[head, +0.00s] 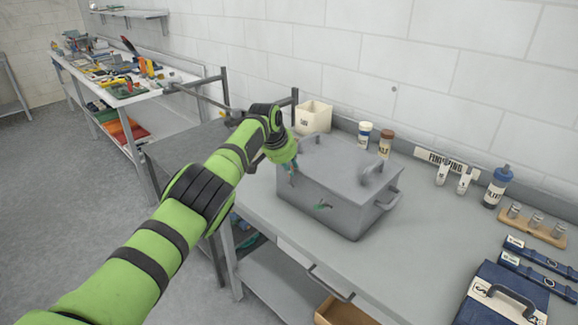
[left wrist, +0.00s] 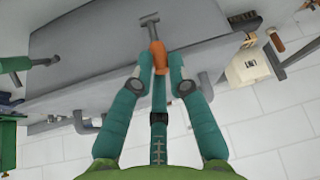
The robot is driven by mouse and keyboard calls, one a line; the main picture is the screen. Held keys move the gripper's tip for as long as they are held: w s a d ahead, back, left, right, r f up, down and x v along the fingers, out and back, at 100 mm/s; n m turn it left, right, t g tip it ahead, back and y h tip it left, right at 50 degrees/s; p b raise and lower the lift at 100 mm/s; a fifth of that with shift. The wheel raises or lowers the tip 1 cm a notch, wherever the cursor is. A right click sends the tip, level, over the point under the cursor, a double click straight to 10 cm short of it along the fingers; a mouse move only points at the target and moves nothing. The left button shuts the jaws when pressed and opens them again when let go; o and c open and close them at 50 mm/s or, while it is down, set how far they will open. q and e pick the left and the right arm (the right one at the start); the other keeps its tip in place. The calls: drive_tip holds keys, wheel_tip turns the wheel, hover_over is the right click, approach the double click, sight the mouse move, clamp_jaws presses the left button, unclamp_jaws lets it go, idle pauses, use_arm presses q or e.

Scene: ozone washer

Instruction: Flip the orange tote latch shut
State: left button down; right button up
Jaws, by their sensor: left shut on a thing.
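A grey lidded tote (head: 335,195) stands on the bench with its lid (head: 335,160) down. My left gripper (head: 292,172) is at the left part of the tote's front side. In the left wrist view the teal fingers (left wrist: 158,75) are closed in on the orange latch (left wrist: 158,52), with a grey T-shaped metal end (left wrist: 149,20) beyond it. In the head view the orange latch is mostly hidden by my gripper. A second, green latch (head: 322,206) is on the front to the right; it also shows in the left wrist view (left wrist: 25,63). My right gripper is out of view.
A cream box (head: 313,116) stands behind the tote, with jars (head: 365,134) along the wall. Bottles (head: 497,187) and a dark blue case (head: 505,297) are to the right. The bench (head: 420,245) is clear right of the tote.

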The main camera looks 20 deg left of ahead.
use_arm(q)
drive_tip(key=shift+d+f, duration=0.1)
drive_tip(key=c, duration=1.2)
unclamp_jaws()
drive_tip(key=shift+c, duration=0.2)
drive_tip(key=shift+v, duration=0.9)
drive_tip(key=v, duration=1)
